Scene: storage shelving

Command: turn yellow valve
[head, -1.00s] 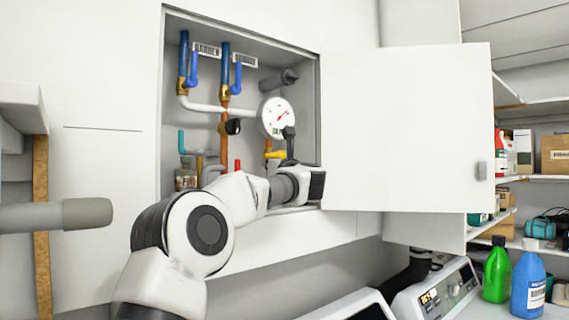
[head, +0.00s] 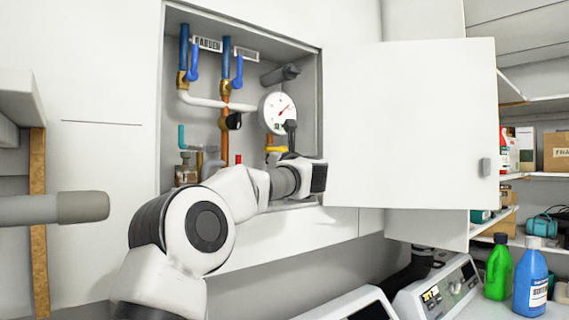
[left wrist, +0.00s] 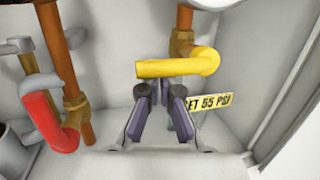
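The yellow valve handle (head: 277,149) is inside the open wall cabinet, below the round gauge. In the left wrist view the yellow handle (left wrist: 178,66) lies crosswise in front of an orange pipe, its bent end to the right. My left gripper (left wrist: 160,90) has its two dark fingers apart with nothing visible between them. Its tips are just below the handle in that picture; whether they touch it I cannot tell. In the head view my left gripper (head: 290,128) reaches into the cabinet, partly hiding the handle's right side. My right gripper is not in view.
The cabinet door (head: 410,125) stands open to the right of my arm. A red handle (left wrist: 42,120) on another pipe is left of the gripper. Blue handles (head: 194,66) are higher up. The gauge (head: 278,113) sits close above the gripper. A grey bar (head: 55,208) juts in at left.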

